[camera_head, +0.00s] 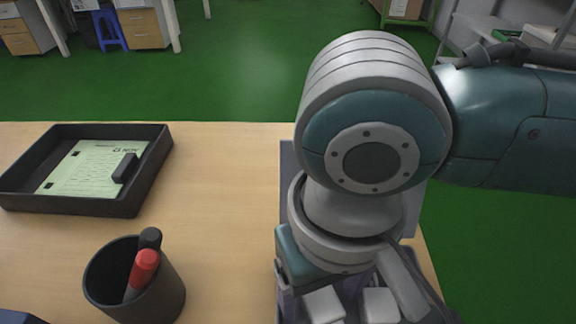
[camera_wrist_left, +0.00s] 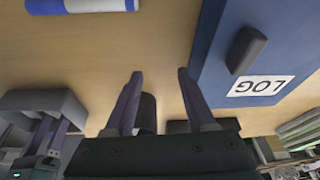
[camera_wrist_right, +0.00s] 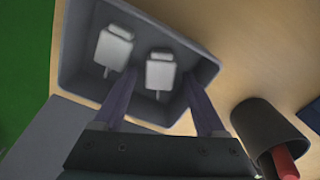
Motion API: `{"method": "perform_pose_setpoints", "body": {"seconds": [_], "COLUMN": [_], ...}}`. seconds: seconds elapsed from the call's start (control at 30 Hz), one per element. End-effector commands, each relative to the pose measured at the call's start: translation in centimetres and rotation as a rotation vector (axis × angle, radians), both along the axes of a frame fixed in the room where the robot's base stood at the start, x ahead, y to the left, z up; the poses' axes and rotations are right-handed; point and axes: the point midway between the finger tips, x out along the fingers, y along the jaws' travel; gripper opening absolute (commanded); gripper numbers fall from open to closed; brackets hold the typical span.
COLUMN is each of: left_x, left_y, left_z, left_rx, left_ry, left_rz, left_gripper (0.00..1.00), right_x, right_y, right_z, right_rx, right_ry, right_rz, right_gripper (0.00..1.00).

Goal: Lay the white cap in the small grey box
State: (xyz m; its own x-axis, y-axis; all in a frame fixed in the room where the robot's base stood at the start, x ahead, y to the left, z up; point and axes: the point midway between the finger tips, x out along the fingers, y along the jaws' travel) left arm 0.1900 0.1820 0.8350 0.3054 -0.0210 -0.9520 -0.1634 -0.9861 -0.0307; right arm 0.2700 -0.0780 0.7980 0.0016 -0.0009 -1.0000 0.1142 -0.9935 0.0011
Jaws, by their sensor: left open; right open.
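The small grey box (camera_wrist_right: 75,45) stands on the table under my right gripper and holds two white pieces, a left one (camera_wrist_right: 113,48) and a right one (camera_wrist_right: 160,72). Each has a narrower end and a short stem; I cannot tell which is the white cap. My right gripper (camera_wrist_right: 160,76) is open, its fingertips over the box on either side of the right piece. In the head view my right arm hides much of this area. My left gripper (camera_wrist_left: 159,74) is open and empty above the table, outside the head view.
A dark cup (camera_head: 110,280) with a red and a black marker stands left of my right arm. A black tray (camera_head: 75,206) with a green sheet lies farther back. A blue LOG binder (camera_wrist_left: 219,75) and a blue-white marker (camera_wrist_left: 85,5) lie near my left gripper. The table's middle is clear.

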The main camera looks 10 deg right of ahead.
Motion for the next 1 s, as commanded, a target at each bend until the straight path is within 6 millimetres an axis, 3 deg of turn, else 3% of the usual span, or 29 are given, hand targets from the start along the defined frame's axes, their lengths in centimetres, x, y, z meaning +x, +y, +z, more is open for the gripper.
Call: {"method": "perform_pose_setpoints", "body": {"seconds": [0.17,0.27,0.7,0.9,1.0], "left_x": [0.0,0.0,0.0,0.0,0.0], "left_y": [0.1,0.2,0.2,0.1,0.1], "left_z": [0.0,0.6,4.0,4.4,4.4], "left_rx": [0.005,0.007,0.008,0.005,0.002], "left_ry": [0.000,0.000,-0.001,-0.001,-0.001], "left_rz": [-0.004,-0.005,-0.005,-0.004,-0.001], "left_gripper": [0.55,0.55,0.55,0.55,0.55], "right_x": [0.1,0.0,0.0,-0.2,-0.9], "right_y": [0.0,0.0,0.1,0.3,1.6], "right_z": [0.2,1.4,10.6,12.1,11.9], "right_rx": [-0.001,0.001,0.002,0.012,0.076], "right_ry": [-0.001,-0.002,-0.001,0.000,-0.007], "right_rz": [0.000,0.001,0.000,0.007,0.045], "right_gripper": [0.73,0.73,0.73,0.73,0.73]}}
